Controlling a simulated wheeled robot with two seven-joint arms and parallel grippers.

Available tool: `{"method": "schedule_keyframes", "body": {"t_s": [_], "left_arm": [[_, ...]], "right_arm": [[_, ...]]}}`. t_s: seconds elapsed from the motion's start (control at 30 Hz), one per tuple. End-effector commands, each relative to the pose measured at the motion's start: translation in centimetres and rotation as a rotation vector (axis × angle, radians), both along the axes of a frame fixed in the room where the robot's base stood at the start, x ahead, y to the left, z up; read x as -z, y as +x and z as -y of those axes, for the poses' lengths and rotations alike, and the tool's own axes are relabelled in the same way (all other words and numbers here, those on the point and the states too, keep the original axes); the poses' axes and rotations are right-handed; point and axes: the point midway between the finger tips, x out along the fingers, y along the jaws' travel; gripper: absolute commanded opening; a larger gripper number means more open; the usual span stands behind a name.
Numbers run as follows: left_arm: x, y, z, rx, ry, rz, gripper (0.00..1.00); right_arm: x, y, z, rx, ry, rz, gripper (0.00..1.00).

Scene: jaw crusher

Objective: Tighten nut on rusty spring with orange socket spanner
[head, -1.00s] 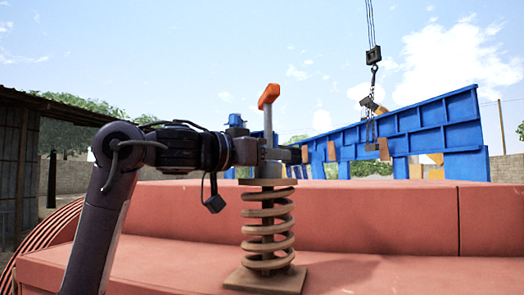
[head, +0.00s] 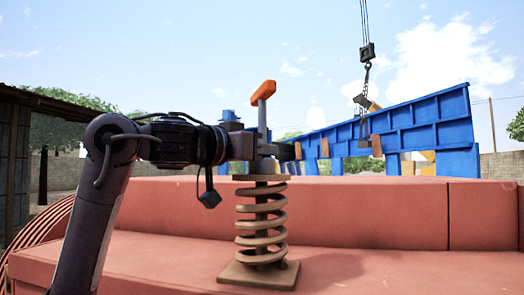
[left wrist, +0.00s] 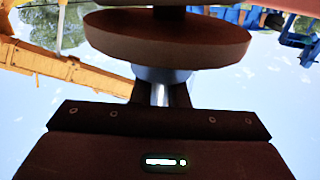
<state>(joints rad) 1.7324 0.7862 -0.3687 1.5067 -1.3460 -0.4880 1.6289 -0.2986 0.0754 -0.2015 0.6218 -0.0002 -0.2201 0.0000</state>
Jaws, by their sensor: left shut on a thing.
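The rusty spring (head: 262,225) stands upright on its square base plate on the red machine in the head view. A flat plate caps it. The socket spanner (head: 263,94) stands upright above the spring, with an orange cross handle on a grey shaft. My left gripper (head: 266,151) is shut on the shaft, just above the spring's top plate. In the left wrist view a brown round plate (left wrist: 168,40) lies close beyond the jaws, and a piece of bright shaft (left wrist: 160,94) shows between them. The nut cannot be made out. My right gripper is not in view.
The red machine top (head: 385,250) is bare to the right of the spring. A blue frame (head: 420,120) stands behind, with a crane hook and chain (head: 366,60) hanging before it. A dark shed (head: 12,170) is at the far left.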

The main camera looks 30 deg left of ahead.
Motion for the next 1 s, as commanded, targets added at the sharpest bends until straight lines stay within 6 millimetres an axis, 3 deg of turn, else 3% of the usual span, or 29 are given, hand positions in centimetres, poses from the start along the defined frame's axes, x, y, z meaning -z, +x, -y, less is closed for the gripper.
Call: {"method": "schedule_keyframes", "body": {"t_s": [1.0], "left_arm": [[-1.2, 0.0, 0.0, 0.0, -0.004, 0.003, 0.0]], "right_arm": [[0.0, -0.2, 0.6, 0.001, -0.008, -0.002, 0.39]]}}
